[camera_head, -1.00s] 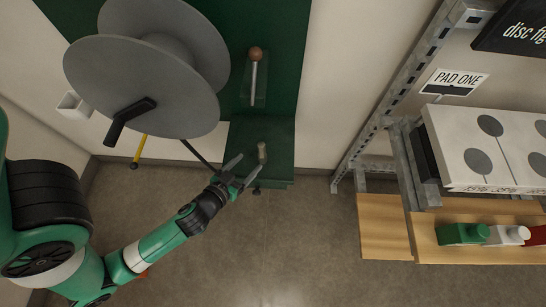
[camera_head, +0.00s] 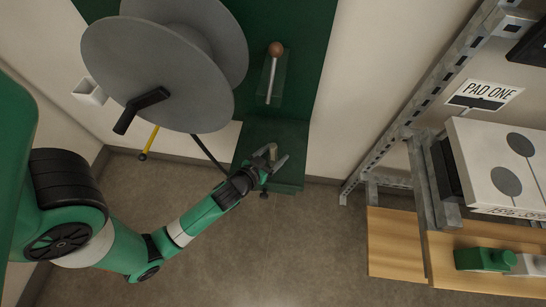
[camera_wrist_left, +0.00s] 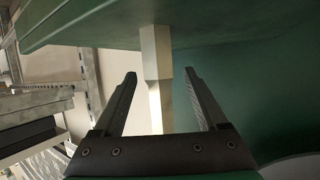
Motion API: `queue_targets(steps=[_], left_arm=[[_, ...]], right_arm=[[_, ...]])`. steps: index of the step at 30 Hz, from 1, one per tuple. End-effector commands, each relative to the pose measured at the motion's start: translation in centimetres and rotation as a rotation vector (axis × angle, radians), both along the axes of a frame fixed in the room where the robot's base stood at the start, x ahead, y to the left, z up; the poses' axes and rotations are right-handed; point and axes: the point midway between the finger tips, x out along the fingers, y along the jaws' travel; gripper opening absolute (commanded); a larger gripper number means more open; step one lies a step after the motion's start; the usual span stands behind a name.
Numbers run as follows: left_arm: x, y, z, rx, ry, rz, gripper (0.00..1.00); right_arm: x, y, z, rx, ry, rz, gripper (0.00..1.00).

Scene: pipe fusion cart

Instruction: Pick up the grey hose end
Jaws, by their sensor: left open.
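The hose end, a small pale grey-beige upright piece (camera_head: 273,150), stands at the green ledge (camera_head: 290,176) below the reel. My left gripper (camera_head: 277,157) is open, its fingers reaching around this piece in the head view. In the left wrist view the pale piece (camera_wrist_left: 157,60) shows as a faceted post in the gap between the two dark fingers (camera_wrist_left: 160,74). Gaps show on both sides, and I see no contact. The fingers partly hide it in the head view. My right gripper is not in view.
A large grey reel (camera_head: 160,75) with a black crank (camera_head: 140,110) stands left of the ledge. A brown-knobbed lever (camera_head: 275,50) rises behind it. A metal rack (camera_head: 425,90) with a white spotted box (camera_head: 480,150) and wooden shelves (camera_head: 395,240) stands right. Open floor lies in front.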

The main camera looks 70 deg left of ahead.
Motion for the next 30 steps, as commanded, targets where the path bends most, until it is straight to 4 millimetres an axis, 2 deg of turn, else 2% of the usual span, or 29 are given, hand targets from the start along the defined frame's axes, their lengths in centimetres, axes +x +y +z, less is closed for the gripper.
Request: queue_targets(steps=[1,4,11,24,30], left_arm=[[0.7,0.5,-0.7,0.002,-0.003,0.002,0.75],[1.6,1.1,-1.0,0.001,-0.002,0.002,0.75],[1.8,1.2,-0.9,0.001,0.001,0.0,0.75],[1.7,1.2,-0.9,0.0,0.0,0.0,0.0],[1.7,1.2,-0.9,0.001,-0.001,0.0,0.0]], right_arm=[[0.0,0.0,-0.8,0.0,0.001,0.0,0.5],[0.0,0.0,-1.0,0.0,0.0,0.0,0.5],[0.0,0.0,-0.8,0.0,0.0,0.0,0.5],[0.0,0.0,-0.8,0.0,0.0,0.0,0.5],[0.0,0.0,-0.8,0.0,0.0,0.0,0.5]])
